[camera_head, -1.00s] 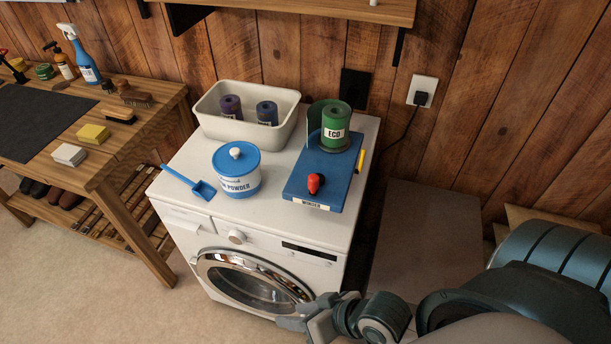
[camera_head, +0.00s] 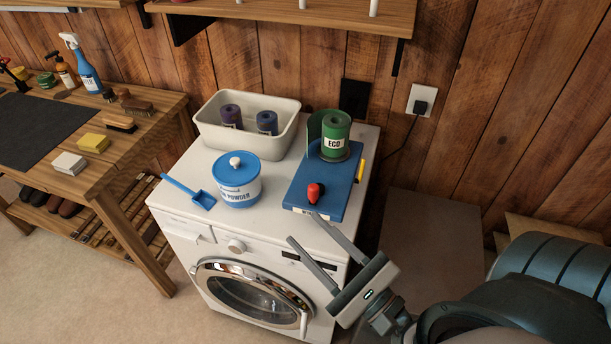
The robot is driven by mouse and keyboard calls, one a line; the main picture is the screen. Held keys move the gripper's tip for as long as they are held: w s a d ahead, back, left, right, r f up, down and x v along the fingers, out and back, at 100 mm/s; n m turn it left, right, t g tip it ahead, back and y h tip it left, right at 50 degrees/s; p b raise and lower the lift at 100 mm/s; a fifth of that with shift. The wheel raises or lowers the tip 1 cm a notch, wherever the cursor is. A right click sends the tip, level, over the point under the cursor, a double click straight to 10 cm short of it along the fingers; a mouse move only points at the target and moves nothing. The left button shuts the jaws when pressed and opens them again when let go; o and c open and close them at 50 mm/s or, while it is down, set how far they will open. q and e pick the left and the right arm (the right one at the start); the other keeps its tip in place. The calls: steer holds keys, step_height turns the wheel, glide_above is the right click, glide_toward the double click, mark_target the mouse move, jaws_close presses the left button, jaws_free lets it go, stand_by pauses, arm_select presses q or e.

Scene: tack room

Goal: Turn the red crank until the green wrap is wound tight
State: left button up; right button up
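The blue winder (camera_head: 325,178) sits at the right side of the washing machine's white top. Its red crank knob (camera_head: 315,192) is near the front edge. The green wrap (camera_head: 335,134), labelled ECO, stands upright as a roll on the winder's back part, with a flap of it standing out at the left. My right gripper (camera_head: 302,227) is open and empty in front of the winder. One finger's tip is just below the red knob, over the winder's front label; I cannot tell whether it touches. My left gripper is not in view.
A blue-lidded powder tub (camera_head: 238,186) and a blue scoop (camera_head: 196,194) are left of the winder on the washing machine (camera_head: 184,217). A white bin (camera_head: 205,122) with two dark rolls stands behind. A wooden bench (camera_head: 111,171) is at left.

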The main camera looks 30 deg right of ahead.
mark_target(316, 192)
steer(key=d+f+m+g+h, duration=0.1)
steer(key=d+f+m+h, duration=0.3)
steer(key=d+m, duration=0.3)
steer(key=shift+d+f+m+g+h, duration=0.4)
steer(key=shift+m+h, duration=0.2)
steer(key=shift+h, duration=0.3)
steer(key=shift+w+r, duration=0.1)
steer(key=w+b, duration=0.2)
steer(key=w, duration=0.4)
steer(key=shift+d, duration=0.15)
steer(key=w+p, duration=0.1)
steer(key=w, duration=0.2)
steer(key=w+p, duration=0.1)
steer(key=w, duration=0.3)
steer(key=w+d+p, duration=0.1)
steer(key=w, duration=0.3)
steer(key=shift+c, duration=0.6)
jaws_close()
